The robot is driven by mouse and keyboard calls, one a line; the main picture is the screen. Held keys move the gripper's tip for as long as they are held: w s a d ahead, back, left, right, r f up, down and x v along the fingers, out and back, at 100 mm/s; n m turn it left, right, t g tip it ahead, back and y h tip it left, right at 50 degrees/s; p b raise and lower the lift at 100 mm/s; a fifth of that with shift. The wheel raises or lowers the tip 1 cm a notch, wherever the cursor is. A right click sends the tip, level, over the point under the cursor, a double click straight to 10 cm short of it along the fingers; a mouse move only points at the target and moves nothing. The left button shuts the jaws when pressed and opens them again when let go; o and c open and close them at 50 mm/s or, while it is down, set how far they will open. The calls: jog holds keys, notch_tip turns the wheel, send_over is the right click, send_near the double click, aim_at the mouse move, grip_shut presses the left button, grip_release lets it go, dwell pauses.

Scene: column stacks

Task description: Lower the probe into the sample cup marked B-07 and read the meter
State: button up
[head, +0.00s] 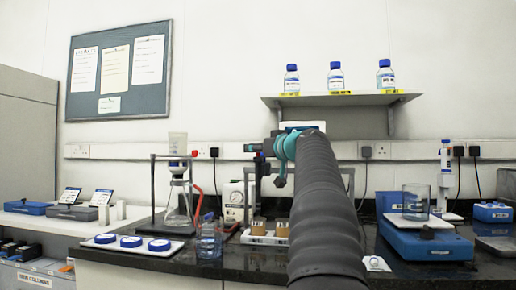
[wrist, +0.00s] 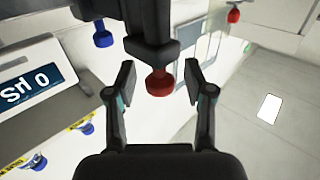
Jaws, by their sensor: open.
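My gripper (wrist: 160,84) is open in the wrist view, one finger on each side. A red knob-like part (wrist: 159,80) under a dark fitting shows between the fingers; I cannot tell how far away it is or whether it belongs to the probe. An upside-down display (wrist: 24,87) reads about "0 uS" at the left. In the head view my arm hides most of my gripper and what lies behind it. Two tan-coloured cups or blocks (head: 258,228) stand in a white rack (head: 262,239) left of my arm. No B-07 mark is readable, and I cannot make out the probe.
A blue device with a beaker (head: 424,240) is at the right. A shelf (head: 350,100) with blue-capped bottles (head: 335,77) hangs above. Dark bench shows around the rack.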

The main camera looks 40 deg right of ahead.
aim_at(262, 159)
grip_shut()
notch_tip(262, 159, down, 3)
jog(key=b, duration=0.3)
jog(key=shift+f+b, duration=0.15)
jog(key=shift+b, duration=0.2)
grip_release()
jog(key=shift+s, duration=0.15)
jog(key=s, duration=1.1)
jog(key=shift+s+a, duration=0.4)
jog(key=shift+a, duration=0.05)
